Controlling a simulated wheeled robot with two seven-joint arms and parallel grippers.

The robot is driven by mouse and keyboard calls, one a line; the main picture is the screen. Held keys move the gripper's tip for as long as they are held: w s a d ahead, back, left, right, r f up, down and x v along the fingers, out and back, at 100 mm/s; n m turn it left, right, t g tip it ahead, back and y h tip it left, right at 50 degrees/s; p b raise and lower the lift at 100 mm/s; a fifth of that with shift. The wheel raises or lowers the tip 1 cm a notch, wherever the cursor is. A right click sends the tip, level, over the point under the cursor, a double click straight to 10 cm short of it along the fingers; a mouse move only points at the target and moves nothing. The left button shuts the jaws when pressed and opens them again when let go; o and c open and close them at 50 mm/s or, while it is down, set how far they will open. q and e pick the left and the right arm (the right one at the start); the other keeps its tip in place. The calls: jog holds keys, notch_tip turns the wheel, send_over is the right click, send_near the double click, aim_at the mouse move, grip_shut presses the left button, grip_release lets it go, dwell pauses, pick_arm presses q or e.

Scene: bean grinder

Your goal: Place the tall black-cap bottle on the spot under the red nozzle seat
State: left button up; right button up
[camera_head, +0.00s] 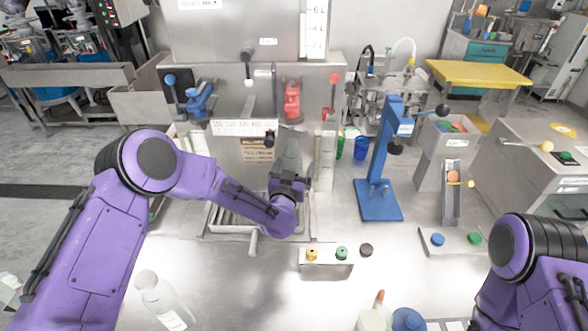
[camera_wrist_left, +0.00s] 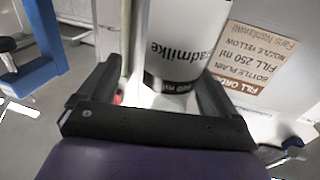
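A greyish bottle (camera_head: 287,152) stands upright below the red nozzle seat (camera_head: 291,100), at the front of the filling machine. In the left wrist view the bottle (camera_wrist_left: 178,45) shows a pale label with dark print and a black band low down. Its cap is not clear in either view. My left gripper (camera_head: 287,185) is low at the bottle, its fingers (camera_wrist_left: 165,85) on either side. A gap shows between the left-hand finger and the bottle, so the gripper looks open. The bottle's base is partly hidden by the gripper. My right arm is at the lower right; its gripper is out of view.
A blue seat (camera_head: 199,100) is left of the red one. A blue press stand (camera_head: 379,200) is to the right.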

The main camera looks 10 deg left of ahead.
pick_arm(q)
jog(key=s+b, duration=0.3)
jog(key=s, duration=0.9)
jog(key=shift+b, duration=0.35)
jog(key=shift+f, duration=0.1)
